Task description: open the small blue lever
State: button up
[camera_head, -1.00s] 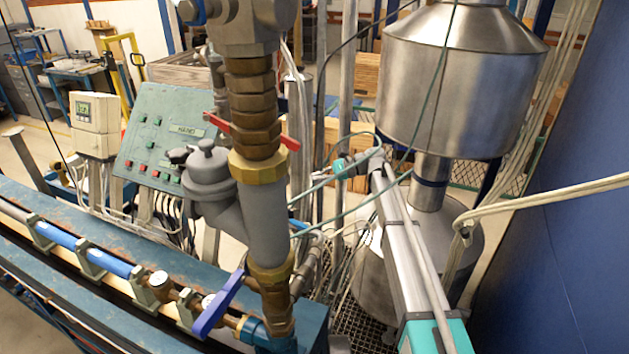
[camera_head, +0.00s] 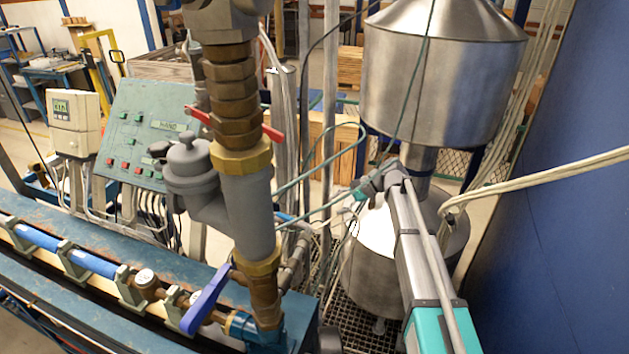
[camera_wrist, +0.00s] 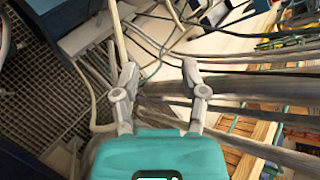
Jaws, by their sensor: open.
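The small blue lever (camera_head: 205,300) is on the valve at the foot of the thick vertical pipe (camera_head: 246,205) in the head view. It slants from the brass fitting down and left. My arm (camera_head: 415,245) reaches up from the lower right, and its teal and grey end, my gripper (camera_head: 352,195), is right of the pipe, above and well apart from the lever. In the wrist view my gripper (camera_wrist: 159,72) shows two grey fingers spread apart with nothing between them. The lever cannot be made out in the wrist view.
A red lever (camera_head: 235,125) crosses the pipe higher up. A steel tank (camera_head: 440,75) stands behind my arm, and a blue wall (camera_head: 570,220) is at the right. Hoses and cables hang around my gripper. The blue-green bench (camera_head: 130,250) runs along the lower left.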

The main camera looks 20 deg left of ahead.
jog(key=s+d+f+n+t+h, duration=0.1)
jog(key=s+d+f+n+h, duration=0.1)
jog(key=s+d, duration=0.5)
jog(key=s+d+f+n+t+h+b, duration=0.1)
jog(key=s+d+f+h, duration=0.4)
jog(key=d, duration=1.1)
jog(key=s+d+f+n+t+h+b, duration=0.1)
jog(key=s+d+f+n+h, duration=0.1)
jog(key=s+d, duration=0.7)
jog(key=d+f+h, duration=0.1)
jog(key=d, duration=0.1)
jog(key=shift+s+d+f+n+t, duration=0.3)
jog(key=shift+d+n, duration=0.1)
